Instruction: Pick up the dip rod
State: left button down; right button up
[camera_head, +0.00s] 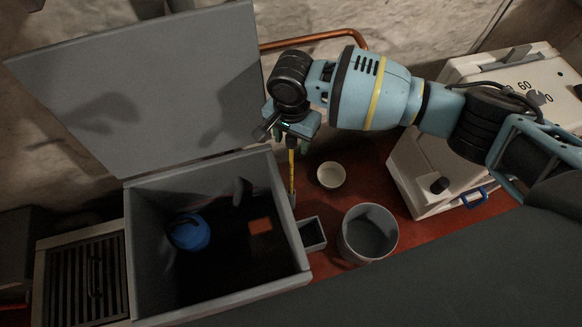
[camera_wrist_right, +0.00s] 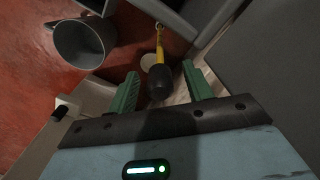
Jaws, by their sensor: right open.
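The dip rod shows as a thin yellow rod (camera_head: 291,172), upright beside the right wall of the grey open-lidded tank (camera_head: 287,225). In the right wrist view it has a black handle (camera_wrist_right: 159,84) and a yellow shaft (camera_wrist_right: 159,47). My right gripper (camera_head: 294,142) is above the rod in the head view, its arm coming in from the right. In the right wrist view its green fingers (camera_wrist_right: 160,90) are apart, one on each side of the black handle, with gaps visible. The rod's upper end is hidden by the gripper in the head view. My left gripper is not seen.
A blue object (camera_head: 190,232) and an orange patch (camera_head: 260,225) show inside the tank. A grey cup (camera_head: 351,249), small grey box (camera_head: 312,234) and pale bowl (camera_head: 331,175) stand right of it. A white machine (camera_head: 425,170) is farther right. The raised lid (camera_head: 150,90) stands behind.

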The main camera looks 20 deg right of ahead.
grip_shut()
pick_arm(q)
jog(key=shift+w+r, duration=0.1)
pick_arm(e)
jog(key=shift+r, duration=0.1)
